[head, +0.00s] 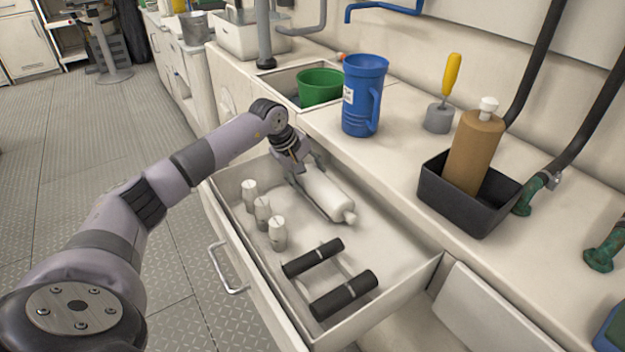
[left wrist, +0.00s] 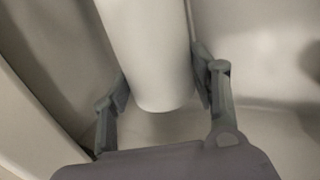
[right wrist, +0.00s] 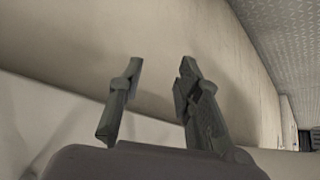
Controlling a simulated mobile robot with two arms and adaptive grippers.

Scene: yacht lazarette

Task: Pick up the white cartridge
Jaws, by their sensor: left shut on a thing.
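The white cartridge (head: 327,194) lies in the open drawer (head: 395,276), near its back side, with its nozzle end pointing to the lower right. My left gripper (head: 303,172) reaches down into the drawer and is shut on the cartridge near its far end. In the left wrist view the cartridge (left wrist: 150,60) sits between the two fingers (left wrist: 163,88). I cannot tell whether it is clear of the drawer floor. My right gripper (right wrist: 158,85) shows in the right wrist view with its fingers apart and nothing between them, facing a pale panel.
The drawer also holds several small white cylinders (head: 262,212) and two black rolls (head: 343,294). On the counter stand a blue jug (head: 362,100), a green bowl (head: 318,87) in a recess, a yellow-handled tool (head: 452,75), and a brown bottle (head: 472,150) in a black tray (head: 445,198).

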